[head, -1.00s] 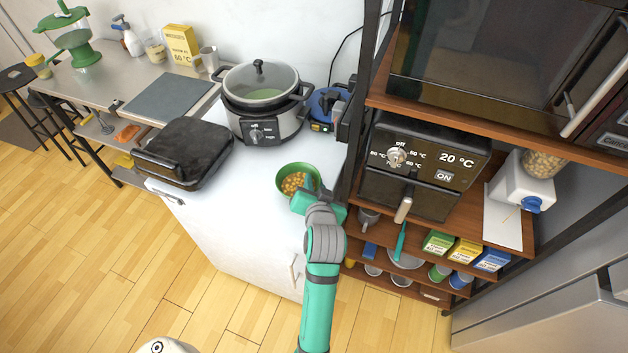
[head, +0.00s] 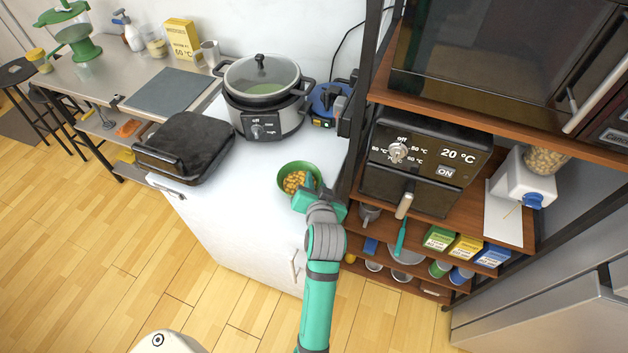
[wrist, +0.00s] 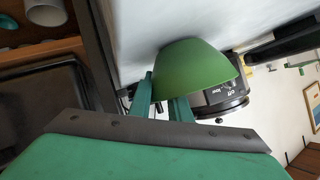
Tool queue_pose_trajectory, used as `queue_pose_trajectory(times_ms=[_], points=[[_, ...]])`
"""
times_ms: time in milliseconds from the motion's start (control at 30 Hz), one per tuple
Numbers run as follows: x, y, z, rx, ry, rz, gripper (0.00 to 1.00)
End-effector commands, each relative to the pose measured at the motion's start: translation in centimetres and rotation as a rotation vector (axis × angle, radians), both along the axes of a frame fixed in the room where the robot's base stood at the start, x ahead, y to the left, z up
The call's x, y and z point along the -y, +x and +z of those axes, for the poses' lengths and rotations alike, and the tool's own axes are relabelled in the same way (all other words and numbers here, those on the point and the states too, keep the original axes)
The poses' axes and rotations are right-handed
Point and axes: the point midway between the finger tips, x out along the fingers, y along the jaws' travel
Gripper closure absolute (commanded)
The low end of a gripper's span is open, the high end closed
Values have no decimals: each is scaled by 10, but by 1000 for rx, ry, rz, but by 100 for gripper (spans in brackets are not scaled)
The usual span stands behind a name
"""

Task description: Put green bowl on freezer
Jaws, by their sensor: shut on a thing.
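The green bowl (head: 299,168), holding several yellow-orange round pieces, is at the right front part of the white freezer top (head: 240,188). My gripper (head: 314,188) is at the bowl's right side. In the wrist view the green bowl (wrist: 195,72) shows its outer side, and my gripper (wrist: 163,100) has its two fingers at the bowl's edge, shut on it. The bowl looks close to the white top; I cannot tell whether it touches. Part of its right rim is hidden by the gripper.
A slow cooker (head: 265,95) stands behind the bowl, and a black closed grill (head: 185,148) is to the left. A blue appliance (head: 328,103) is behind right. A shelf rack with an air fryer (head: 421,165) stands close on the right. The middle of the white top is clear.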

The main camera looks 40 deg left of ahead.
Motion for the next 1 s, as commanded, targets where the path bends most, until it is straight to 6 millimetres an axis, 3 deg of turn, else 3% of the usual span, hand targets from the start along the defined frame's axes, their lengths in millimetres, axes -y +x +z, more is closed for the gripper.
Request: queue_pose_trajectory(times_ms=[567,600,667,1000], points=[[-1,0,-5,1,1,2,100],[-1,0,-5,1,1,2,78],[-1,0,-5,1,1,2,64],[0,-1,-5,0,0,2,61]])
